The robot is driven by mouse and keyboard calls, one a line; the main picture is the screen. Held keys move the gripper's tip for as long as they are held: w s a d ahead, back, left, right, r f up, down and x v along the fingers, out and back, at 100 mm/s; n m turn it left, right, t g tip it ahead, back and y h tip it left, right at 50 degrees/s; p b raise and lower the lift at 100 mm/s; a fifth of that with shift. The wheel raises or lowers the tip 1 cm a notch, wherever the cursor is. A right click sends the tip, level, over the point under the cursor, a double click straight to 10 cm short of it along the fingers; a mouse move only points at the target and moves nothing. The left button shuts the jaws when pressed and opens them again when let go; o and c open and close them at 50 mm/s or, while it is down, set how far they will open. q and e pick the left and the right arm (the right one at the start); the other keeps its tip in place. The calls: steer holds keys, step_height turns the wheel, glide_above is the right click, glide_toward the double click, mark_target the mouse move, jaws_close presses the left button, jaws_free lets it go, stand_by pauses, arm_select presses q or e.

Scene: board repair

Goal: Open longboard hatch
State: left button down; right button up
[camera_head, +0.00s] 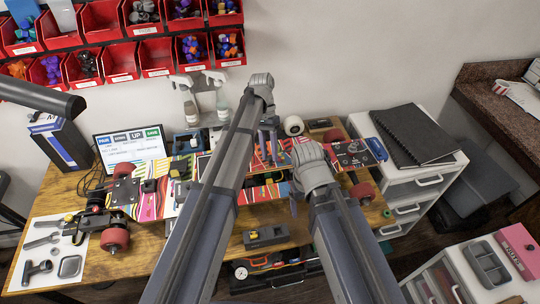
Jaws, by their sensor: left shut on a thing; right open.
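The longboard (262,192) lies across the wooden workbench, with a striped, multicoloured deck and red wheels (115,238) at its ends. My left gripper (268,148) reaches down at the middle of the board's far side. It is shut on what looks like the longboard hatch, a striped panel mostly hidden by the gripper and arm.
A laptop-like screen (131,146) and a dark blue box (62,141) stand at the back left. Tools lie on a white mat (28,258) at front left. Spray bottles (190,112) stand near the wall under red bins (157,57).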

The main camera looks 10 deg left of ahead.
arm_select(q)
steer(key=c, duration=0.5)
jaws_free()
steer(key=shift+w+r, duration=0.1)
steer(key=p+v, duration=0.7)
steer(key=shift+w+r, duration=0.1)
steer(key=shift+r, duration=0.15)
